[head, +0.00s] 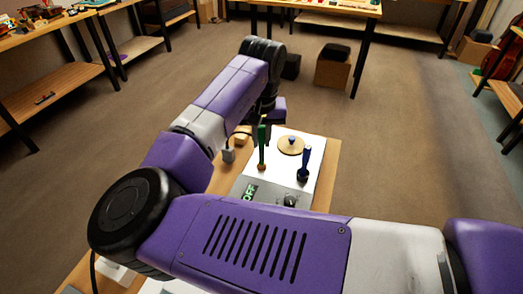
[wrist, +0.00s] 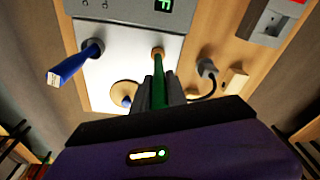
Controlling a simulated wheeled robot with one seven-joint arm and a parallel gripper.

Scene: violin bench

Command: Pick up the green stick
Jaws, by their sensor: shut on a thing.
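The green stick (head: 262,148) stands roughly upright over the light panel (head: 283,172) in the head view. In the wrist view the green stick (wrist: 160,68) runs between the two grey fingers of my gripper (wrist: 160,88), which are shut on it. My gripper (head: 263,132) shows in the head view at the stick's upper part, partly hidden by my arm. An orange-brown end piece (head: 261,168) is at the stick's lower end. I cannot tell whether it touches the panel.
A blue stick (head: 305,162) stands to the right on the panel, with a round wooden disc (head: 291,145) behind. A grey piece with a cable (head: 228,153) is to the left, near a wooden block (head: 242,133). A green display (head: 249,195) and dark knob (head: 290,201) are in front.

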